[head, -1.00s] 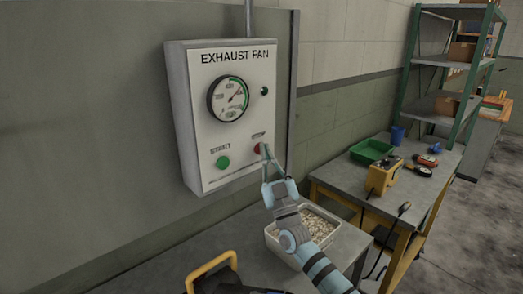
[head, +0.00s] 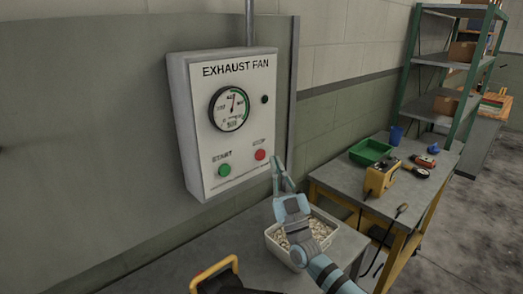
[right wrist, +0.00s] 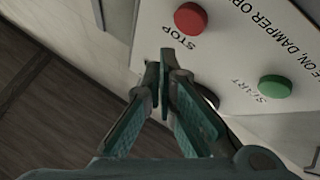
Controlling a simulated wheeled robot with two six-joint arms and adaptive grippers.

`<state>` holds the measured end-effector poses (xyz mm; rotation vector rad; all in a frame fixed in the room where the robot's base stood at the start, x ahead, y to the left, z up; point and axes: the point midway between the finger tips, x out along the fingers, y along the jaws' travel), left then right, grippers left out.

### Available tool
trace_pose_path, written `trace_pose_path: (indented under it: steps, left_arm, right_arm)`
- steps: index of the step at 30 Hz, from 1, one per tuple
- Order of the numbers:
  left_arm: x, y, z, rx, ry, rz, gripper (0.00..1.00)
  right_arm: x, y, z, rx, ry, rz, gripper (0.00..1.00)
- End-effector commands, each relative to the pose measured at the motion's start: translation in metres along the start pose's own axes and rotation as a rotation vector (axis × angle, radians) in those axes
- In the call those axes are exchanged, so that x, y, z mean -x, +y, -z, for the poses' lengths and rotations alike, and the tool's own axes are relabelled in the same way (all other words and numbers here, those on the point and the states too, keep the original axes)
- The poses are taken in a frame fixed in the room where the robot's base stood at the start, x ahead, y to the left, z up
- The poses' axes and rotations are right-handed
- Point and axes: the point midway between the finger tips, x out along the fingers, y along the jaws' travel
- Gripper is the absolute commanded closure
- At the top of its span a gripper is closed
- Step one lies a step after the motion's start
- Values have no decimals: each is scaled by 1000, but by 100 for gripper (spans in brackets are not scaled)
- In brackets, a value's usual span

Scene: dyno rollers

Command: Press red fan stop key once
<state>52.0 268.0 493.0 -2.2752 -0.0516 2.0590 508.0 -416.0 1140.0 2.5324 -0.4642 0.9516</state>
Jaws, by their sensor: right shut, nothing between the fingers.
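The red stop key (head: 260,155) sits at the lower right of the white exhaust fan box (head: 236,120), under the label STOP. The green start key (head: 224,170) is to its left. My right gripper (head: 277,160) is shut and empty, with its tips just to the right of the red key and apart from it. In the right wrist view the red key (right wrist: 190,18) shows whole, beyond the shut fingertips (right wrist: 168,58), and the green key (right wrist: 274,87) is to the right. The left gripper is not in view.
A round gauge (head: 229,108) and a dark lamp (head: 264,99) are on the box. Below, a bench holds a tub of pale bits (head: 284,252) and a yellow-handled thing (head: 214,270). A second table (head: 336,183) with tools and a green tray (head: 371,151) stands to the right.

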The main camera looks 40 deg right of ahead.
Motion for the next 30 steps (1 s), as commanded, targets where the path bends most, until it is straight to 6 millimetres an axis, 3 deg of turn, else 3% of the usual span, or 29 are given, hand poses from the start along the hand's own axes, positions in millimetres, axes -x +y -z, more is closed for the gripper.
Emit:
trace_pose_path:
  steps: [1,8,30]
  left_arm:
    - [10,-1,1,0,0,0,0]
    - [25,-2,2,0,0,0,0]
    - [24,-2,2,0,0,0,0]
  right_arm:
    - [0,4,6,1,-1,1,100]
    - [15,13,14,2,-1,1,100]
    - [18,14,14,1,0,0,100]
